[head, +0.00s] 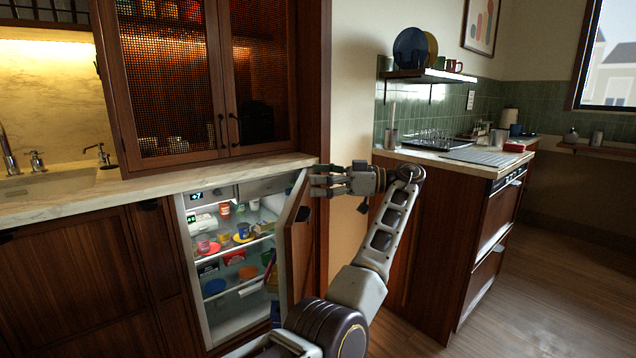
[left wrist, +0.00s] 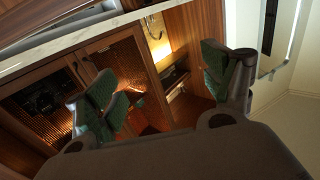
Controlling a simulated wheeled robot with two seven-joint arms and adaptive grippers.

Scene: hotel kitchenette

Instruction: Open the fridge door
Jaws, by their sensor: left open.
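The fridge (head: 215,325) under the counter stands open, with its lit interior and shelves in plain view. Its wood-fronted door (head: 300,240) is swung well out on the right side of the opening, seen nearly edge-on. My left gripper (head: 318,182) is at the top of the door, fingers pointing left; whether it touches the door I cannot tell. In the left wrist view its two green-padded fingers (left wrist: 158,92) are spread apart with nothing between them. My arm hides the lower part of the door. My right gripper is not in view.
The marble counter (head: 150,181) runs just above the fridge, with mesh-front cabinets (head: 180,80) over it. A second wooden counter unit (head: 430,240) stands to the right, close to my arm. The wood floor (head: 540,300) at the right is clear.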

